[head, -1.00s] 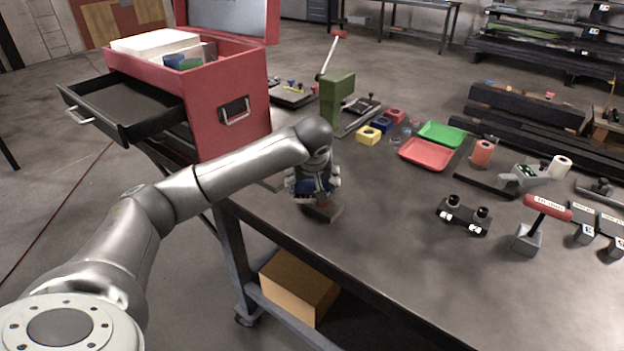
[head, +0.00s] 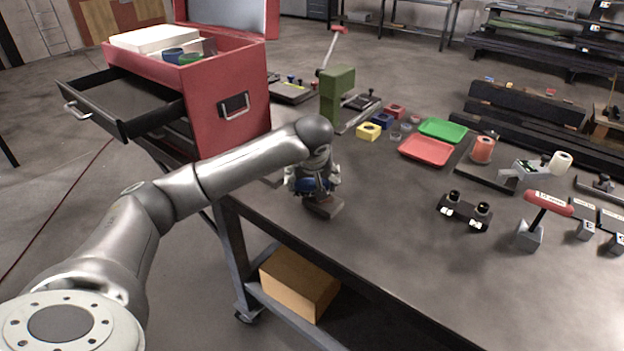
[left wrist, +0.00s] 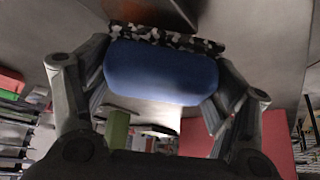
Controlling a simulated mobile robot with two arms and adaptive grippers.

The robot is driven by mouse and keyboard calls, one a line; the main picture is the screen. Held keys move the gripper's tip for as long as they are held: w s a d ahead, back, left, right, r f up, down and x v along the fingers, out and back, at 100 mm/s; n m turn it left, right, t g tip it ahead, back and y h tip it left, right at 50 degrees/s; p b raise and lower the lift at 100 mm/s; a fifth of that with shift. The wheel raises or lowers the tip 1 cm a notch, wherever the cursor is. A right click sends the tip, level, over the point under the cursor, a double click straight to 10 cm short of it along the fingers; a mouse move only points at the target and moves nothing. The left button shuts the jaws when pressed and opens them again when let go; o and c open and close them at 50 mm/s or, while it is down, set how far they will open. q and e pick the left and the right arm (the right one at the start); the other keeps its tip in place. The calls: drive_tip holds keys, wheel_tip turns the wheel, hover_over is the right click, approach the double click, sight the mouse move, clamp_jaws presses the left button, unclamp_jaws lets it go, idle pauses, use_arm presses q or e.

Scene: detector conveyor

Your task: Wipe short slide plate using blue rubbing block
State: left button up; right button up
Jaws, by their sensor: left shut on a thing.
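My left gripper (head: 313,187) is at the near left corner of the workbench. In the left wrist view the left gripper (left wrist: 160,85) is shut on the blue rubbing block (left wrist: 160,72), which has a black-and-white speckled layer along its far side. In the head view the blue block (head: 306,186) is mostly hidden by the gripper. A dark brown plate-like piece (head: 324,207), perhaps the short slide plate, lies just below the block on the bench; it also shows in the left wrist view (left wrist: 150,12). I cannot tell whether block and plate touch. My right gripper is not in view.
The workbench (head: 400,225) has free room in its middle. A red tool chest (head: 225,110) with an open drawer stands behind my left arm. A green press (head: 336,97), a red tray (head: 426,150), a green tray (head: 442,131) and a black fixture (head: 464,211) stand farther off.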

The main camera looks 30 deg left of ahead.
use_arm(q)
drive_tip(key=shift+f, duration=0.35)
drive_tip(key=shift+f+b, duration=0.35)
drive_tip(key=shift+b, duration=0.1)
drive_tip(key=shift+d, duration=0.1)
